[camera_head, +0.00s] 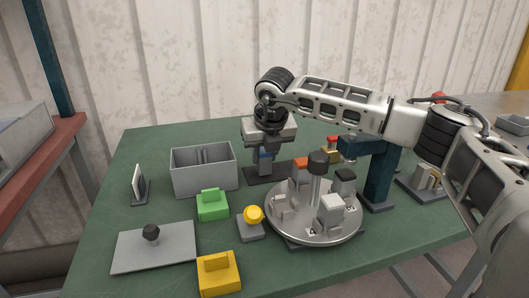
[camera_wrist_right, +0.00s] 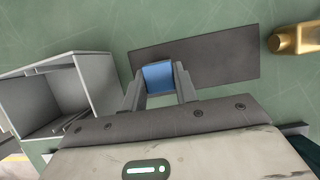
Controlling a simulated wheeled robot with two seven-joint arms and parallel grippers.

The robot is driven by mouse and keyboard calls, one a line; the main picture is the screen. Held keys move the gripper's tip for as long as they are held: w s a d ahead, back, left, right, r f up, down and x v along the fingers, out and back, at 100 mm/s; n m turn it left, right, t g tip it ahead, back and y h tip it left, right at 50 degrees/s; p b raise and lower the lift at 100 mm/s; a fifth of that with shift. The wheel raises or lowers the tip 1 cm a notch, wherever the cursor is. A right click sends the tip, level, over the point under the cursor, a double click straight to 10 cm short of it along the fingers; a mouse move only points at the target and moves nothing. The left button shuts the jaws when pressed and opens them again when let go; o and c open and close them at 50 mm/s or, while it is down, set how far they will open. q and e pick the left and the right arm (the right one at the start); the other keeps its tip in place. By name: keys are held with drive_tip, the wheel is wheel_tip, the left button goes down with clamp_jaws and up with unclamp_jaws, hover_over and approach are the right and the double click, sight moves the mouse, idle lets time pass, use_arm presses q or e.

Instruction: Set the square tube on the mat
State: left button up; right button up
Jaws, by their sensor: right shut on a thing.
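My right gripper (camera_head: 264,158) hangs pointing down at the back middle of the green table. It is shut on a blue square-sided piece, which looks like the square tube (camera_wrist_right: 158,76). The tube sits between the two grey fingers in the right wrist view. The dark grey mat (camera_head: 253,176) lies right below the gripper. In the right wrist view the mat (camera_wrist_right: 225,60) spreads behind and to the right of the tube, which is over its left part. I cannot tell whether the tube's lower end touches the mat. My left gripper is not in view.
A grey open bin (camera_head: 204,174) stands close left of the mat, with grey pieces inside. A round turntable (camera_head: 310,232) with several blocks is at front right. A brass piece (camera_wrist_right: 296,40) is right of the mat. A blue-green stand (camera_head: 378,180) rises under my right arm.

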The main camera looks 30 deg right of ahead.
drive_tip(key=shift+f, duration=0.2)
drive_tip(key=o, duration=1)
drive_tip(key=shift+o, duration=0.2)
drive_tip(key=shift+r, duration=0.15)
drive_tip(key=shift+r, duration=0.25)
drive_tip(key=v, duration=1.1)
drive_tip(key=shift+s+r, duration=0.3)
drive_tip(key=shift+a, duration=0.1)
